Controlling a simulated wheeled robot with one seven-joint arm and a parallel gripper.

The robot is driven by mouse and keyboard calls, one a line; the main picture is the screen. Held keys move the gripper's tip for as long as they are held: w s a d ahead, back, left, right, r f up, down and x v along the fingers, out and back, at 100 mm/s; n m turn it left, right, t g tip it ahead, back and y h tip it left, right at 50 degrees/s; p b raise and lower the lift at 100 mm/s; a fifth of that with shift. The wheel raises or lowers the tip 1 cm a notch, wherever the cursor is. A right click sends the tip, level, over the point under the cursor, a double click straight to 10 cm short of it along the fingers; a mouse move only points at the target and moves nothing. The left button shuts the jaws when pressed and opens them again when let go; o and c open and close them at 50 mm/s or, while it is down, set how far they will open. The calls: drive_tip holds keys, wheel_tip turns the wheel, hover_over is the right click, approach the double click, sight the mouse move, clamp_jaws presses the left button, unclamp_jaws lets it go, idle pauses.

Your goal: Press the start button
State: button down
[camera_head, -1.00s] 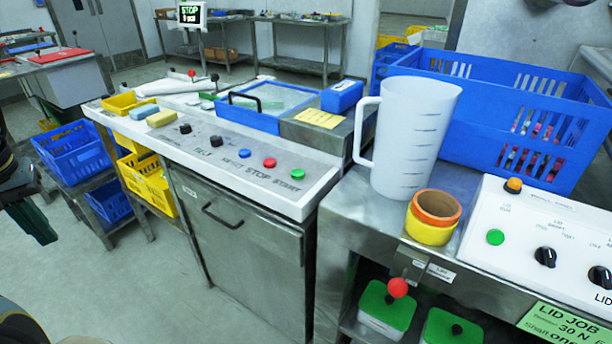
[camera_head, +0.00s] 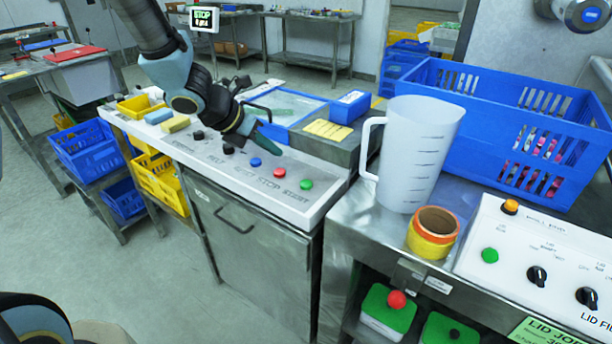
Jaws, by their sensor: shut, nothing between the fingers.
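The green start button (camera_head: 306,184) is at the right end of a row on the white sloped panel (camera_head: 325,192), with "START" printed by it. Beside it to the left are the red stop button (camera_head: 279,172) and a blue button (camera_head: 255,162). My gripper (camera_head: 268,143) hangs over the panel, up and left of the start button and apart from it in the picture. Its fingers are shut and empty, pointing down to the right. The fingertips are small and partly dark, and their height above the panel is hard to judge.
A white jug (camera_head: 418,150) and an orange-yellow ring (camera_head: 433,230) stand on the steel bench to the right. A blue box (camera_head: 349,106) sits behind the panel. Another control box (camera_head: 545,265) at right has its own green button (camera_head: 490,255). A large blue crate (camera_head: 500,120) stands behind.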

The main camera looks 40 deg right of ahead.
sight(303, 185)
drive_tip(key=s+d+n+h, duration=0.1)
drive_tip(key=s+d+n, duration=0.1)
drive_tip(key=d+n, duration=0.3)
drive_tip(key=shift+s+d+p, duration=0.3)
drive_tip(key=shift+d, duration=0.75)
wheel_tip(303, 185, down, 9)
drive_tip(key=b, duration=0.7)
drive_tip(key=shift+r+b, duration=0.15)
drive_tip(key=shift+b, duration=0.2)
idle(0.7)
drive_tip(key=shift+f+b, duration=0.45)
drive_tip(key=shift+b, duration=0.1)
